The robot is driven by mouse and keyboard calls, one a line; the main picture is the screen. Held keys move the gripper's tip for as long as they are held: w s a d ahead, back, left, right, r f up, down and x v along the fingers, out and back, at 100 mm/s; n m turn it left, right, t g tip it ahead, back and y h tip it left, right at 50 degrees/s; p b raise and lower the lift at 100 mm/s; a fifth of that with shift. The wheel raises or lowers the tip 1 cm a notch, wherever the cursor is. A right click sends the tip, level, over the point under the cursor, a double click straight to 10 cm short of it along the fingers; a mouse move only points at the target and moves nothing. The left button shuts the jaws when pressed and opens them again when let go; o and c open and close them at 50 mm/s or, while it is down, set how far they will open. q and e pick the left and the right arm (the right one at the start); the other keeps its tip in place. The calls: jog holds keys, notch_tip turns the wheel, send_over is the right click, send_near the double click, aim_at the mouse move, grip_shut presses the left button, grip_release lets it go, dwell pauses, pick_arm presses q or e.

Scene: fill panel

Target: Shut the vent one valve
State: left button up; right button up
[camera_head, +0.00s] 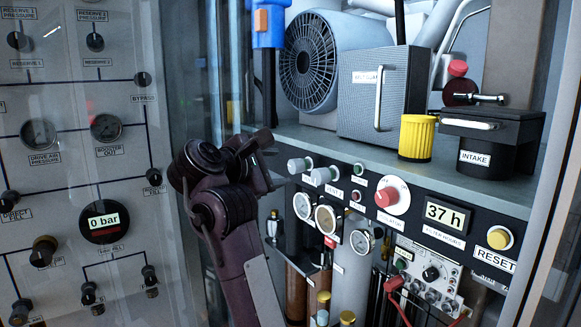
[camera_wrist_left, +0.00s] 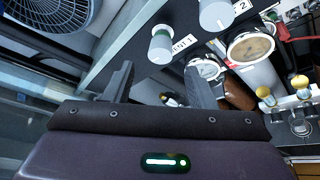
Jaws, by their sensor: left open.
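The vent one valve is a grey-white knob (camera_head: 299,165) at the left end of the black panel strip below the shelf. In the left wrist view the same knob (camera_wrist_left: 161,45) shows a green ring at its base and a partly visible label ending in 1. A similar vent two knob (camera_head: 325,175) sits just right of it; it also shows in the left wrist view (camera_wrist_left: 216,15). My left gripper (camera_head: 267,162) is open and empty, just left of the vent one knob. In the left wrist view its fingers (camera_wrist_left: 160,82) stand apart below the knob, not around it.
Round gauges (camera_head: 302,206) sit below the knobs, with a red button (camera_head: 387,196) to the right. A fan housing (camera_head: 310,62) and a yellow canister (camera_head: 416,137) stand on the shelf (camera_head: 350,150) above. A gauge panel (camera_head: 70,150) fills the left.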

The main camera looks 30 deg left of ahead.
aim_at(292, 167)
pick_arm(q)
jog(key=p+x, duration=0.1)
jog(key=x, duration=0.5)
jog(key=shift+w+f, duration=0.1)
pick_arm(e)
jog(key=shift+a+r, duration=0.4)
jog(key=shift+r, duration=0.2)
pick_arm(q)
jog(key=shift+c, duration=0.4)
